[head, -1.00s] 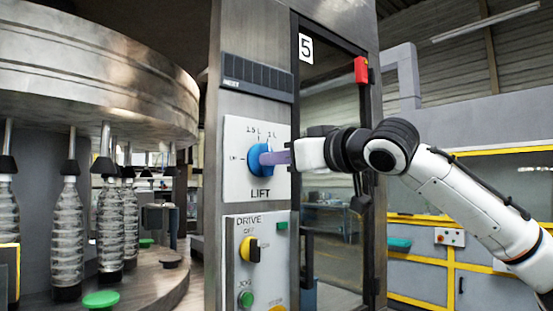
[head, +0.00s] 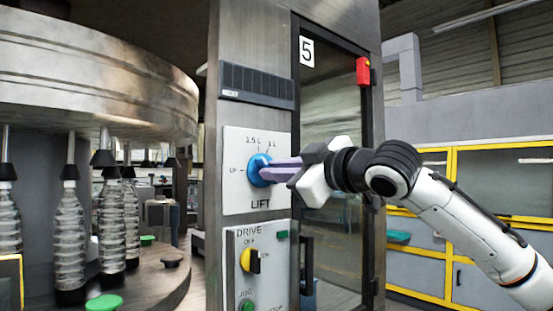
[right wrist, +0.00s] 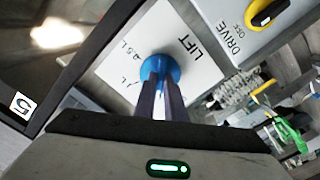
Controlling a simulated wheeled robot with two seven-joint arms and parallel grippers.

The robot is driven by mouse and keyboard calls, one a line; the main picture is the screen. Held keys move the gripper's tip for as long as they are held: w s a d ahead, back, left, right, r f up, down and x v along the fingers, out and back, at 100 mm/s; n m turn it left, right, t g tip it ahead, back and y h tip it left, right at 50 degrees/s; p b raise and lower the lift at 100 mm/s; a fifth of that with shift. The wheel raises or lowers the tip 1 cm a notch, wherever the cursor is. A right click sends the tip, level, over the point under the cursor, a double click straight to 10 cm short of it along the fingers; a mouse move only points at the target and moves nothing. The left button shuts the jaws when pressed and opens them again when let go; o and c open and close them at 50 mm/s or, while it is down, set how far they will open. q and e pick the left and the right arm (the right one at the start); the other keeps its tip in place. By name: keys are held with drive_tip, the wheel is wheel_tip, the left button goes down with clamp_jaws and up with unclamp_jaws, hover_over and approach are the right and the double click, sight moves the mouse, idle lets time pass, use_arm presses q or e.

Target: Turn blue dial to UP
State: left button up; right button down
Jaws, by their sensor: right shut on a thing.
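The blue dial (head: 257,170) sits on the white LIFT panel (head: 240,200), which carries the marks UP at left, 1.5 L at top and another L mark at top right. My right gripper (head: 270,171) reaches in from the right with its purple fingers at the dial. In the right wrist view the two fingers (right wrist: 161,95) are shut on the blue dial (right wrist: 159,70). The dial's grip and pointer are hidden by the fingers, so I cannot tell which mark it points to. My left gripper is not in view.
Below is the DRIVE panel (head: 238,287) with a yellow and black knob (head: 250,260) and a green button. A glass door (head: 335,200) with a dark handle stands right of the panels. Bottles (head: 70,240) hang under the machine's drum (head: 90,80) at left.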

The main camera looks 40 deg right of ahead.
drive_tip(key=shift+f+n+p, duration=0.1)
drive_tip(key=shift+n+p, duration=0.35)
drive_tip(key=shift+n, duration=4.65)
drive_tip(key=c, duration=1.8)
unclamp_jaws()
